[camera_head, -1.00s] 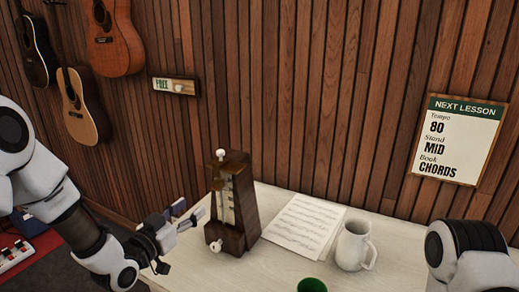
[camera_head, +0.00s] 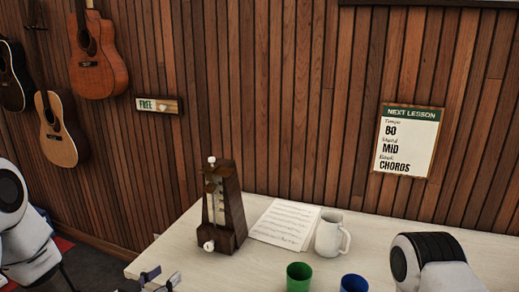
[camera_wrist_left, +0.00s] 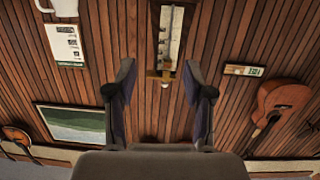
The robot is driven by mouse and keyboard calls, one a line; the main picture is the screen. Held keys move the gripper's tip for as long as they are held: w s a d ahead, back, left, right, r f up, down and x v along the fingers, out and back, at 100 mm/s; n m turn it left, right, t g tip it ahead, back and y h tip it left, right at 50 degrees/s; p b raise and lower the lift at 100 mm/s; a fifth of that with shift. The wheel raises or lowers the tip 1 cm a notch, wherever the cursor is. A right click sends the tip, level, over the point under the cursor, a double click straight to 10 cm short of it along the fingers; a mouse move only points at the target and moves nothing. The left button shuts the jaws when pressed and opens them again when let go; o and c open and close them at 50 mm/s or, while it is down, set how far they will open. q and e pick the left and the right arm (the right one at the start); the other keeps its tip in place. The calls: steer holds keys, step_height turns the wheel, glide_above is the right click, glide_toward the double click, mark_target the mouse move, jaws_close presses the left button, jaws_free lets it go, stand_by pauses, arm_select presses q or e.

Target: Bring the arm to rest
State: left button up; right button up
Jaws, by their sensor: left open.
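My left arm (camera_head: 25,240) comes in at the lower left of the head view. Its gripper (camera_head: 160,279) is at the bottom edge, partly cut off, in front of the metronome and apart from it. In the left wrist view the two fingers of the gripper (camera_wrist_left: 160,72) are spread with nothing between them. The wooden metronome (camera_head: 226,208) stands upright on the table, with a pale scale and white knobs. Part of it shows upside down beyond the fingers in the wrist view (camera_wrist_left: 171,35). My right arm (camera_head: 430,262) shows at the lower right; its gripper is out of view.
On the white table (camera_head: 250,272) are sheet music (camera_head: 285,224), a white mug (camera_head: 332,235), a green cup (camera_head: 299,277) and a blue cup (camera_head: 354,284). Behind, the wooden wall holds guitars (camera_head: 98,58), a FREE sign (camera_head: 158,105) and a NEXT LESSON board (camera_head: 407,140).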

arm_select(q)
steer(key=s+d+f+n+g+y, duration=0.1)
steer(key=s+f+g, duration=0.2)
steer(key=s+f, duration=0.55)
steer(key=s+f+g+y, duration=0.1)
steer(key=s+f+g, duration=0.3)
steer(key=f, duration=0.7)
steer(key=s+a+f+n+g+y, duration=0.1)
steer(key=s+f+g+y, duration=0.1)
steer(key=s, duration=0.8)
steer(key=s+a+f+n+g+y, duration=0.2)
steer(key=s+f+g, duration=0.3)
steer(key=s, duration=0.6)
steer(key=shift+s+a+f+g, duration=0.15)
steer(key=shift+a+f+g, duration=0.1)
steer(key=shift+g, duration=0.15)
